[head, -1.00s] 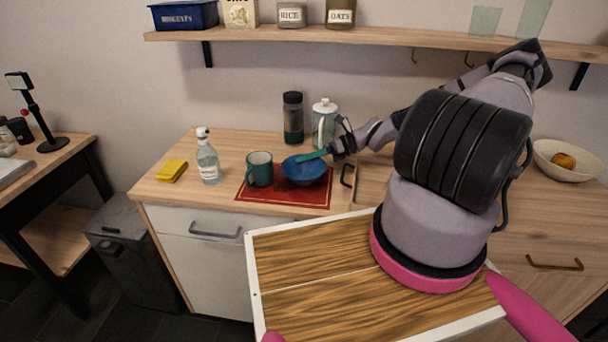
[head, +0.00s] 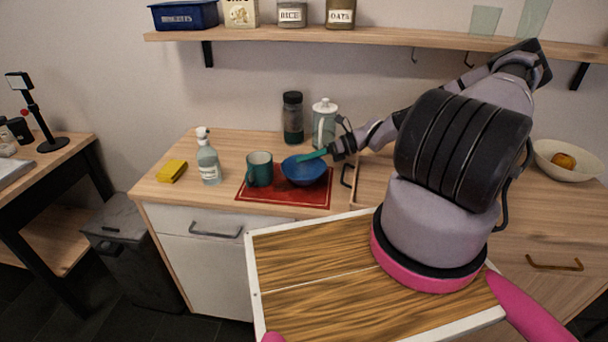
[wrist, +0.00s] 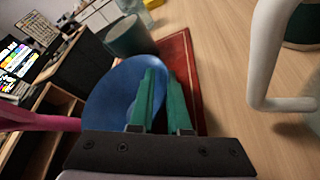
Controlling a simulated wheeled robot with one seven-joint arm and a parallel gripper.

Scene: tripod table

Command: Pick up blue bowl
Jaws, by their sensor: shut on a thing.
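The blue bowl (head: 303,173) is at the right part of the red mat (head: 285,198), beside a dark teal mug. In the wrist view the bowl (wrist: 105,98) is left of and under the fingers. My gripper (head: 313,155) reaches it from the right with its teal fingers at the bowl's rim. In the wrist view my gripper (wrist: 164,88) has one finger over the bowl's inside and the other past its right edge, shut on the rim. The bowl looks upright. Whether its base touches the mat cannot be told.
The teal mug (head: 259,170) stands close left of the bowl. A spray bottle (head: 208,160) and a yellow sponge (head: 172,171) are farther left. A dark jar (head: 293,118) and a white-lidded jug (head: 323,123) stand behind. A shelf (head: 390,42) runs above.

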